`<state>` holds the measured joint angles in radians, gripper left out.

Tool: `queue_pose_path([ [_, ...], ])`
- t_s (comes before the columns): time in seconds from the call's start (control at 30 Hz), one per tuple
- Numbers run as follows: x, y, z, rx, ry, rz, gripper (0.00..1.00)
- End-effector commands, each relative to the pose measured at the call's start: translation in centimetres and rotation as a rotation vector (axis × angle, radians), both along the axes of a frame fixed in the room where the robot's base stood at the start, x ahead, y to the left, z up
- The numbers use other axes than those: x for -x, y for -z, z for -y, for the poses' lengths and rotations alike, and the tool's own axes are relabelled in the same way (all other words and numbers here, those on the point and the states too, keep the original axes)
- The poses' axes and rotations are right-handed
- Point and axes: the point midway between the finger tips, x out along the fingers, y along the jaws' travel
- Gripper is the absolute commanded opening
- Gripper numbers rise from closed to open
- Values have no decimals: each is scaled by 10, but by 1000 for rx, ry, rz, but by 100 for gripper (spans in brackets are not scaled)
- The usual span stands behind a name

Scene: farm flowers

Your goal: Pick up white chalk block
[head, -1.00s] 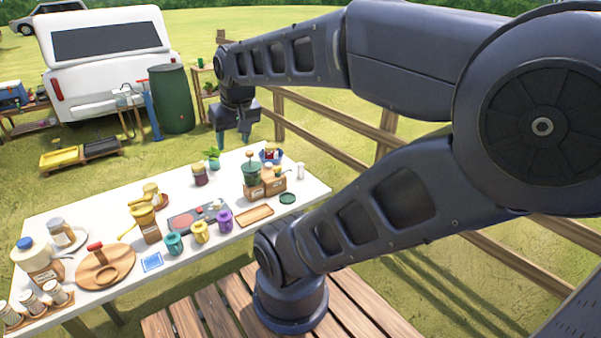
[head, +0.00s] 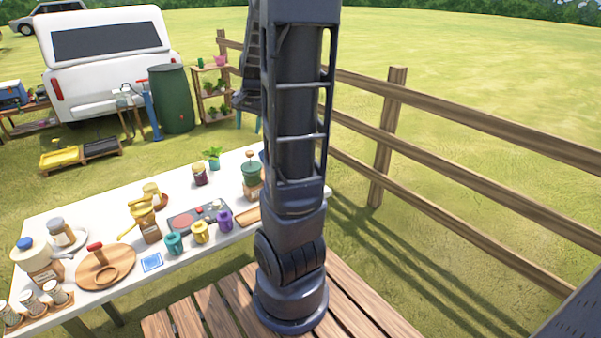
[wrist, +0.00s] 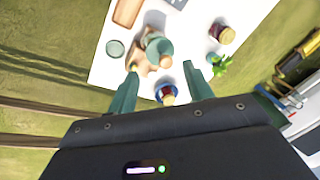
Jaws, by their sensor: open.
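I cannot make out the white chalk block in either current view. In the head view my raised arm covers the table's right end, where a small white upright piece stood earlier. In the wrist view white pieces are hard to tell from the white tabletop (wrist: 105,72). My gripper (wrist: 160,69) is open, with its two green fingers spread above that end of the table and nothing seen held between them. A blue bowl with red contents (wrist: 166,94) shows between the fingers, near the table edge.
A green-lidded jar (wrist: 158,45) stands just beyond the fingertips, with a green coaster (wrist: 115,48) to its left. A potted plant (wrist: 220,66) and a dark jar (wrist: 221,33) stand to the right. In the head view a wooden fence (head: 440,105) runs behind the table.

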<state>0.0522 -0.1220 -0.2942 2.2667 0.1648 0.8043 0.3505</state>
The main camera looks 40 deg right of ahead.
Motion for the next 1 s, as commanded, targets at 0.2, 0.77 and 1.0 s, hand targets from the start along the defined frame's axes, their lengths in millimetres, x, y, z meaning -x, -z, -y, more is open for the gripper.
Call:
queue_pose_path([
  [0.2,-34,38,47,-17,179,-54,51],
  [0.77,-83,150,178,34,627,-162,51],
  [1.0,-87,197,232,87,791,-193,51],
])
